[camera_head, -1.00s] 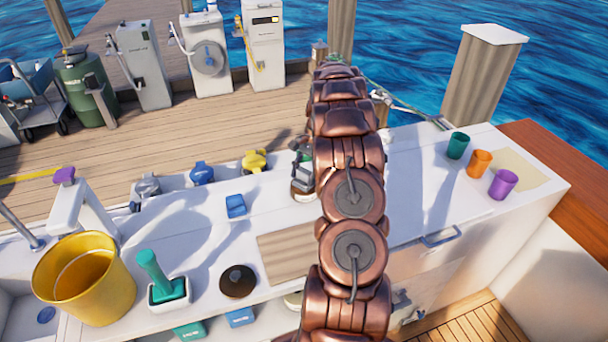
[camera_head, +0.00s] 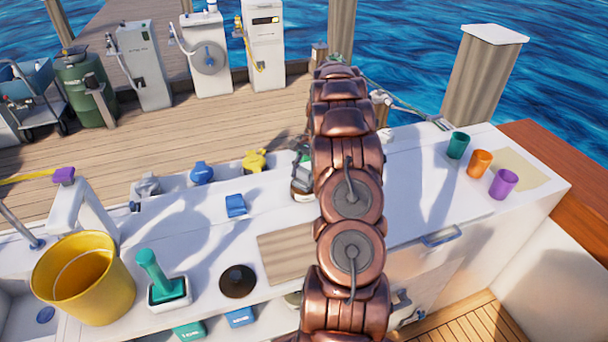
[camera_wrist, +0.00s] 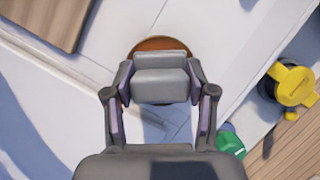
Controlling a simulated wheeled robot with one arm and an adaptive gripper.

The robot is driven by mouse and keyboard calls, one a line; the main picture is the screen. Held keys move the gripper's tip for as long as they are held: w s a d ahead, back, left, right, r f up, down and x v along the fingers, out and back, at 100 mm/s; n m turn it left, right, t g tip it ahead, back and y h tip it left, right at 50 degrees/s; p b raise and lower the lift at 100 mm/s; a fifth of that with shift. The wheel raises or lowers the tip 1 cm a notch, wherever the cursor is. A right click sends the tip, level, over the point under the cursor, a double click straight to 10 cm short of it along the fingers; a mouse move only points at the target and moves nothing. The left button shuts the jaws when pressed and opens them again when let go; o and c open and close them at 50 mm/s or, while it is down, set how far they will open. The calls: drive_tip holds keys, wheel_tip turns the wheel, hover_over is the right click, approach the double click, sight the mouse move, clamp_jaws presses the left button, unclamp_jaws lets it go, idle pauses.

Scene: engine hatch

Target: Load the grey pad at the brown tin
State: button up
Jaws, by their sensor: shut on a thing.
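In the wrist view my gripper (camera_wrist: 160,105) is shut on a grey block-shaped pad (camera_wrist: 160,86), with one finger on its left and one on its right. Just beyond the pad is a round thing with a brown-orange rim, seemingly the brown tin (camera_wrist: 150,43). The pad hides most of it, so I cannot tell if the two touch. In the head view my copper-coloured arm hides the gripper's grip, the pad and the brown tin.
A wooden board (camera_head: 287,255) lies on the white counter. A yellow-topped thing (camera_head: 254,160) and a blue one (camera_head: 201,172) stand along its far edge. Green (camera_head: 458,146), orange (camera_head: 479,163) and purple (camera_head: 503,183) cups are at right. A yellow bucket (camera_head: 110,290) is at left.

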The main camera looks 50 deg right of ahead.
sight(304, 171)
drive_tip(key=shift+r+p, duration=0.65)
drive_tip(key=shift+r, duration=2.85)
